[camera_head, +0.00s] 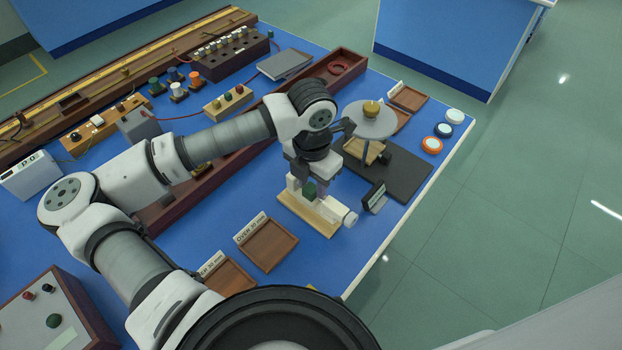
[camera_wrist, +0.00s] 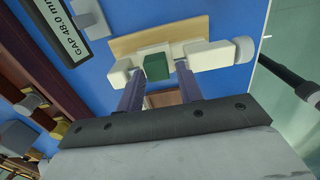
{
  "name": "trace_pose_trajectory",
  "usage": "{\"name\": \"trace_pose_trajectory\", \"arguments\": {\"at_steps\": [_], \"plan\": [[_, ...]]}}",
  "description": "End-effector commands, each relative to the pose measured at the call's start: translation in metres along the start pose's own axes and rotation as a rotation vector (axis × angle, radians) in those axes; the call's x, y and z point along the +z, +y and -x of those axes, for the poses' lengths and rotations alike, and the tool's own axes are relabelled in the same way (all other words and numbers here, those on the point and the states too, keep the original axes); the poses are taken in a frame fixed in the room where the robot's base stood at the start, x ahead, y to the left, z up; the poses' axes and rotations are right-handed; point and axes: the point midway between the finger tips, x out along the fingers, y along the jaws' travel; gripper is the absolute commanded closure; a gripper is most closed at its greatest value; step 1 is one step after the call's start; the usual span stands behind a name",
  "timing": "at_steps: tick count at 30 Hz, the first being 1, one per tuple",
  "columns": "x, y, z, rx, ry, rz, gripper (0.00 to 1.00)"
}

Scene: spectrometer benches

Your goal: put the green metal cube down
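The green metal cube (camera_wrist: 157,66) sits between the pale jaws of a measuring fixture (camera_wrist: 205,53) on a light wooden base (camera_wrist: 185,27). In the head view the cube (camera_head: 309,190) shows small and dark green on the same fixture (camera_head: 348,216), under my wrist. My gripper (camera_wrist: 160,78) points at the cube, one finger to each side. The fingers stand wider apart than the cube, with a visible gap beside it, so it looks open. In the head view my gripper (camera_head: 308,174) is just above the fixture; its fingertips are hard to make out.
A black "GAP 48.0 mm" display (camera_head: 375,197) stands right of the fixture. A balance-like stand with a round pan (camera_head: 370,125) is close behind. Wooden trays (camera_head: 283,241) with labels lie in front. Coloured discs (camera_head: 432,145) line the blue bench's right edge.

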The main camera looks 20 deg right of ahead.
Motion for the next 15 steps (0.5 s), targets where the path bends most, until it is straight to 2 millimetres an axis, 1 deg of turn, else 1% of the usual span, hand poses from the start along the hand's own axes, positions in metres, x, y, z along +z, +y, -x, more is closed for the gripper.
{"name": "trace_pose_trajectory", "arguments": {"at_steps": [1, 15], "plan": [[-0.0016, 0.0026, -0.0055, 0.002, 0.009, 0.006, 0.52], [-0.0018, 0.0059, -0.0047, 0.007, 0.010, 0.014, 0.52]]}}
